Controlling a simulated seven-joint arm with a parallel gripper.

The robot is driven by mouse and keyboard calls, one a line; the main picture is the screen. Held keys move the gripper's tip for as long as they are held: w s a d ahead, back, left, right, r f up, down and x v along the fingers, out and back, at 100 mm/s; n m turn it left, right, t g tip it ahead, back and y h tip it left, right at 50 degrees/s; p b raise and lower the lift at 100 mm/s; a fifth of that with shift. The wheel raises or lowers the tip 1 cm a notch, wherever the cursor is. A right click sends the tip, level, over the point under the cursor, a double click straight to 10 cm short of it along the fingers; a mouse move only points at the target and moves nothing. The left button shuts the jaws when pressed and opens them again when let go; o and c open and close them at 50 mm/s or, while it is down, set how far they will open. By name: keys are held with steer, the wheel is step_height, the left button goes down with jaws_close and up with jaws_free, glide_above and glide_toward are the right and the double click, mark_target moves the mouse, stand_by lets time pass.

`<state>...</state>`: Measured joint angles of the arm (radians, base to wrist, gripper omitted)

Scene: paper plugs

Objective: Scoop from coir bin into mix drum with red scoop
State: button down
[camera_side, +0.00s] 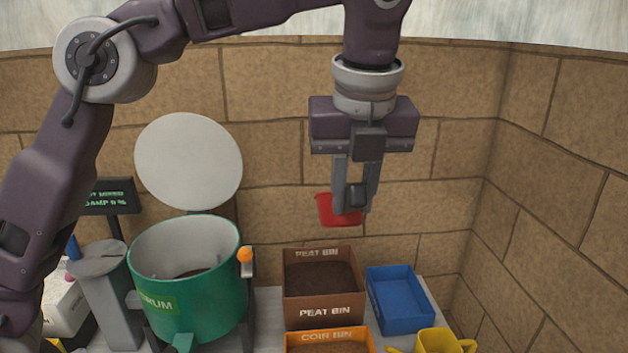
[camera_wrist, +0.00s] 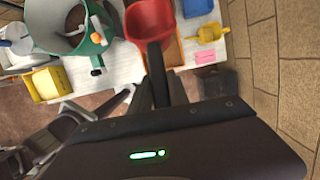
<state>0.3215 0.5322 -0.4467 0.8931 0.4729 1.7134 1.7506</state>
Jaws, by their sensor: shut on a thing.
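My gripper (camera_side: 354,200) is shut on the dark handle of the red scoop (camera_side: 335,210), high above the bins. In the wrist view the red scoop (camera_wrist: 150,20) points away from the gripper, its handle (camera_wrist: 156,62) between the fingers. I cannot tell if anything is in it. The orange coir bin (camera_side: 330,335) stands at the front, partly cut off by the bottom edge; it also shows beside the handle in the wrist view (camera_wrist: 174,52). The green mix drum (camera_side: 200,310) stands at left with dark material inside and its round grey lid (camera_side: 188,160) raised behind it.
The brown peat bin (camera_side: 320,313) stands behind the coir bin. A blue tray (camera_side: 402,318) and a yellow scoop (camera_side: 437,342) lie to their right. A small display (camera_side: 106,195) and a grey post (camera_side: 108,300) stand left of the drum. Stone walls close the back and right.

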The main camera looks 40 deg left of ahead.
steer(key=shift+t+y, duration=0.3)
steer(key=shift+t, duration=0.1)
steer(key=f, duration=1.4)
steer(key=s+d+f, duration=0.1)
steer(key=f, duration=2.6)
steer(key=shift+s+d+f, duration=0.2)
steer(key=shift+s+f, duration=0.2)
step_height(320, 180, up, 6)
steer(key=s+d+t+y, duration=0.1)
steer(key=t+y, duration=0.2)
steer(key=shift+s+d+r+t+y, duration=0.25)
steer(key=shift+s+t+y, duration=0.05)
